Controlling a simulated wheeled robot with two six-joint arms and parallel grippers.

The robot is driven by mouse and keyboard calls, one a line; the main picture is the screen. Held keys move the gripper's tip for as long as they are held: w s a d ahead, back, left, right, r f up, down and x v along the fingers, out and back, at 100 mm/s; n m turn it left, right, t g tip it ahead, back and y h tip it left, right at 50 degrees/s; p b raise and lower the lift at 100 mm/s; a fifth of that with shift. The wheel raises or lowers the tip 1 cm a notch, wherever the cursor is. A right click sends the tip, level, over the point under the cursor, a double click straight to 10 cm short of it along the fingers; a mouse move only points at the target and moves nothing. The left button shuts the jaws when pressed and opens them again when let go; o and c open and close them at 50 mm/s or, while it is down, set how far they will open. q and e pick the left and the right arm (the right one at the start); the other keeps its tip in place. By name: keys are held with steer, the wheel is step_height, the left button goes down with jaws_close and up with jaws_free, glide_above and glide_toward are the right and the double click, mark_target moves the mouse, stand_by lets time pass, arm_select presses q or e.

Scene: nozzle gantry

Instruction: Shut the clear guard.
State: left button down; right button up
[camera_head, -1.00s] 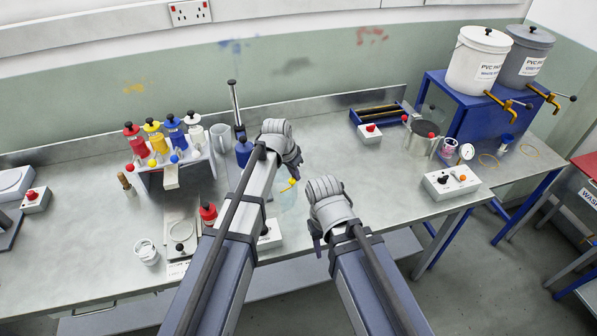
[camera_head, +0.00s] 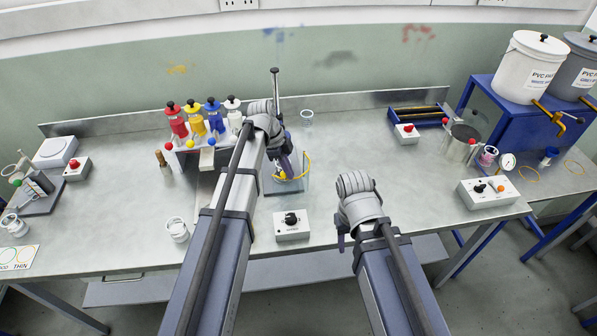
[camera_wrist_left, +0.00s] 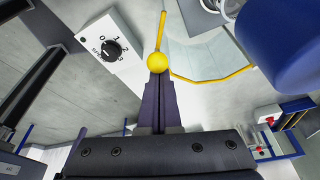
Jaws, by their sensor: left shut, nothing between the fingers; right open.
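The clear guard (camera_head: 297,184) has a yellow rim and stands around the small mixer stand at the middle of the bench, partly hidden by my left arm. In the left wrist view the clear guard (camera_wrist_left: 205,52) curves with its yellow edge, and a yellow ball knob (camera_wrist_left: 157,63) sits on a yellow rod beside it. My left gripper (camera_head: 287,168) is shut and empty; its fingertips (camera_wrist_left: 159,82) are at the ball knob, seemingly touching or very close. My right gripper (camera_head: 343,238) is open and empty, over the bench's front edge, away from the guard.
A speed dial box (camera_head: 291,226) stands in front of the guard. A blue mixer head (camera_wrist_left: 285,45) is close by in the left wrist view. A rack of coloured bottles (camera_head: 205,150) stands left of my left arm. The bench right of the guard is mostly clear.

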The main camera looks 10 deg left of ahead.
arm_select(q)
steer(key=w+a, duration=0.4)
steer(key=a, duration=0.3)
steer(key=shift+w+a, duration=0.25)
steer(key=shift+a, duration=0.15)
arm_select(e)
steer(key=shift+a, duration=0.3)
arm_select(q)
steer(key=s+d, duration=0.3)
step_height(320, 180, up, 9)
steer(key=w+a+p, duration=0.2)
steer(key=p, duration=0.7)
steer(key=shift+w, duration=0.25)
arm_select(e)
step_height(320, 180, up, 9)
steer(key=a, duration=0.1)
steer(key=shift+s, duration=0.2)
arm_select(q)
steer(key=shift+a+f, duration=0.1)
steer(key=shift+f, duration=0.05)
arm_select(e)
steer(key=shift+a+f, duration=0.1)
steer(key=shift+f, duration=0.05)
